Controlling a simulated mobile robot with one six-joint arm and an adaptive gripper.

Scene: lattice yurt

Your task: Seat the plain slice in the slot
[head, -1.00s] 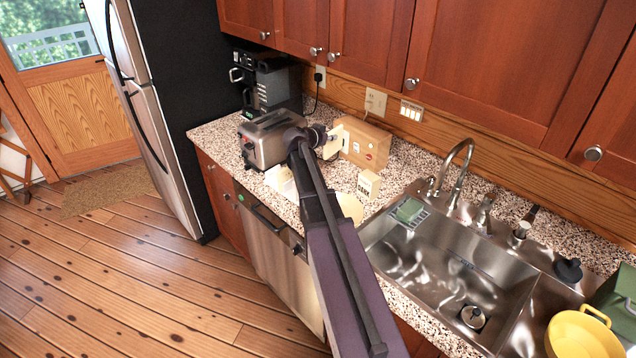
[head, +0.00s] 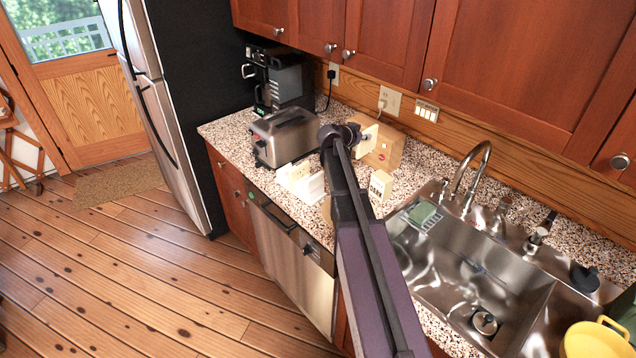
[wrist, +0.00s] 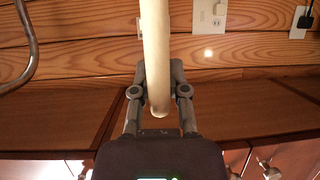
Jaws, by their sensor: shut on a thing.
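My gripper (wrist: 159,95) is shut on a pale cream slice (wrist: 155,50), which shows edge-on in the wrist view. In the head view the slice (head: 369,139) is held up above the counter, in front of a light wooden box. The toaster (head: 286,140), a steel one with slots in its top, stands to the left of my gripper (head: 352,134), apart from the slice. The insides of its slots cannot be made out. A small cream block with dark lettering (head: 381,184) stands on the counter, and a white holder (head: 301,182) stands in front of the toaster.
The wooden box (head: 388,150) stands against the back wall. A black coffee maker (head: 283,80) is behind the toaster. The sink (head: 480,270) with its faucet (head: 475,170) lies to the right. Red cabinets (head: 380,40) hang above the speckled counter (head: 225,130).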

